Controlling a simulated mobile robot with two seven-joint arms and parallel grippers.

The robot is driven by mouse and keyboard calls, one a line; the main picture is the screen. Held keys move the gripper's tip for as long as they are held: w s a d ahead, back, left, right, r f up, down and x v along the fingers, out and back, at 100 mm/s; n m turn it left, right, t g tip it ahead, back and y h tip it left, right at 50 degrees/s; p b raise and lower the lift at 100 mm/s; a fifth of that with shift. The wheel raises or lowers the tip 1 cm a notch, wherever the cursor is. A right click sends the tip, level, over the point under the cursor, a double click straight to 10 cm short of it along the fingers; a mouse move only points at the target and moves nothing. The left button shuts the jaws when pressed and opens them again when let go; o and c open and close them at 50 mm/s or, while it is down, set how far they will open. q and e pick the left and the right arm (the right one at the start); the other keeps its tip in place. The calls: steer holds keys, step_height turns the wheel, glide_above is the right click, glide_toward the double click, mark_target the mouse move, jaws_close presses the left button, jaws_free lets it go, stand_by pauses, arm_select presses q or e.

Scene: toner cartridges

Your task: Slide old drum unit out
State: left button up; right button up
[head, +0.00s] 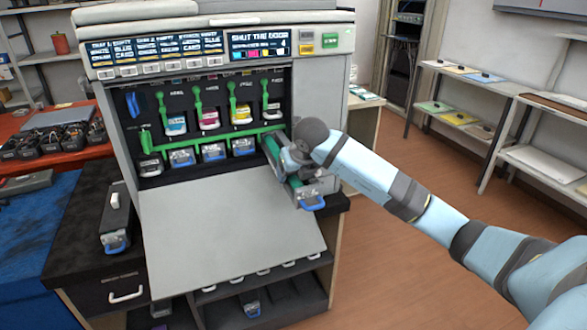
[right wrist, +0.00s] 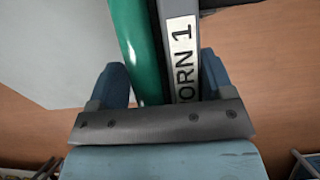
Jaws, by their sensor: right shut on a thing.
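The old drum unit (head: 319,187) has a long green roller, a grey body and a blue handle at its near end. It sticks out toward me at the right end of the printer's row of drum slots. Its far end is by the rightmost slot; I cannot tell if it is still inside. My right gripper (head: 297,163) is shut on the drum unit from above. In the right wrist view the drum unit (right wrist: 133,45) lies between the fingers, with a label reading "ORN 1". The printer (head: 230,110) stands with its front door (head: 230,215) folded down. My left gripper is not in view.
Several blue-handled drum units (head: 213,152) sit in the other slots below the green levers. Another long unit (head: 117,220) lies on the dark cabinet at left. A shelf below the door holds more units. Open floor (head: 385,265) lies to the right, with shelving (head: 470,100) beyond.

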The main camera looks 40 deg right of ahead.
mark_target(309, 187)
steer(key=shift+s+a+r, duration=0.1)
steer(key=shift+s+a, duration=0.15)
steer(key=shift+s, duration=0.75)
steer(key=shift+s+a, duration=0.25)
steer(key=shift+s, duration=0.75)
steer(key=shift+s, duration=0.1)
steer(key=shift+s+a+r+p, duration=0.2)
steer(key=shift+s+r, duration=0.15)
steer(key=shift+s, duration=0.45)
steer(key=shift+s+a+r+p, duration=0.2)
steer(key=shift+s+r, duration=0.1)
steer(key=shift+s, duration=0.45)
steer(key=shift+s+a+r+p, duration=0.1)
steer(key=shift+s+a+r, duration=0.2)
steer(key=shift+s, duration=0.5)
steer(key=shift+d, duration=0.1)
